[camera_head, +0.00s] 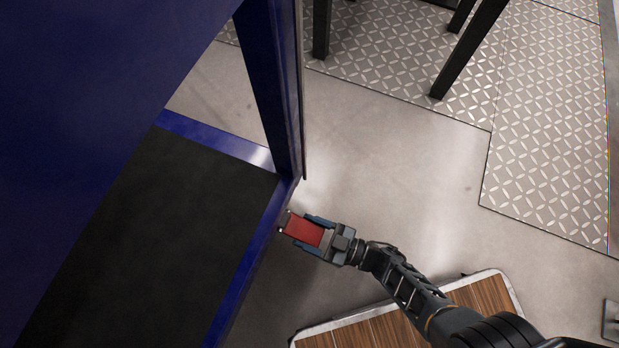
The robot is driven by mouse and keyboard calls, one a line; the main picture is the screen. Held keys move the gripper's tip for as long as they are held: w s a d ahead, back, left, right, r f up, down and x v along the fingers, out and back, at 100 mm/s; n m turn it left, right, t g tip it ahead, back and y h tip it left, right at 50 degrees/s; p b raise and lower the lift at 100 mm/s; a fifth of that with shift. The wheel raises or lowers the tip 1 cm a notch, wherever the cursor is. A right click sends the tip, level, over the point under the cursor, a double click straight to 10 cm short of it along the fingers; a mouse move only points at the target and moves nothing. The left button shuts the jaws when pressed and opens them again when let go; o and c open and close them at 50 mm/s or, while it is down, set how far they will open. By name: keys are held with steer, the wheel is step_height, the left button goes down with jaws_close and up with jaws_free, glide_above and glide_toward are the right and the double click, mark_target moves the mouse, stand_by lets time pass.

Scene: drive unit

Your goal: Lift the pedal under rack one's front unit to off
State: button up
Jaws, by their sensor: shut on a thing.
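The red pedal (303,229) sticks out at the lower edge of a blue rack frame (284,120), near its corner post. My gripper (306,231) reaches in from the lower right and is shut on the pedal, with one finger along each side of it. The pedal's far end lies close to the blue frame edge; its joint there is too small to make out. From this steep view I cannot tell the pedal's tilt.
A dark panel (140,230) fills the frame at left. A wood-topped platform with a pale rim (503,282) lies under my arm. Black legs (468,45) stand on patterned metal plates (550,130) at upper right. Grey floor (400,150) between is clear.

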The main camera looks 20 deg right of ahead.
mark_target(294, 226)
steer(key=shift+s+r+g+h+p, duration=0.1)
steer(key=shift+r+g+h+p, duration=0.45)
steer(key=shift+p, duration=1.45)
steer(key=shift+c, duration=0.2)
steer(key=r+h+p, duration=0.1)
steer(key=r+p, duration=0.1)
steer(key=p, duration=0.2)
steer(key=shift+d+g+h+p, duration=0.1)
steer(key=shift+g+h+p, duration=0.15)
steer(key=shift+g+p, duration=0.1)
steer(key=r+g+h+p, duration=0.1)
steer(key=p, duration=0.4)
steer(key=shift+g+h, duration=0.3)
steer(key=shift+h, duration=0.1)
steer(key=h+p, duration=0.1)
steer(key=p, duration=0.1)
steer(key=shift+r+g+p, duration=0.2)
steer(key=shift+g+p, duration=0.2)
steer(key=shift+a, duration=0.2)
steer(key=o, duration=1.4)
steer(key=shift+o, duration=0.2)
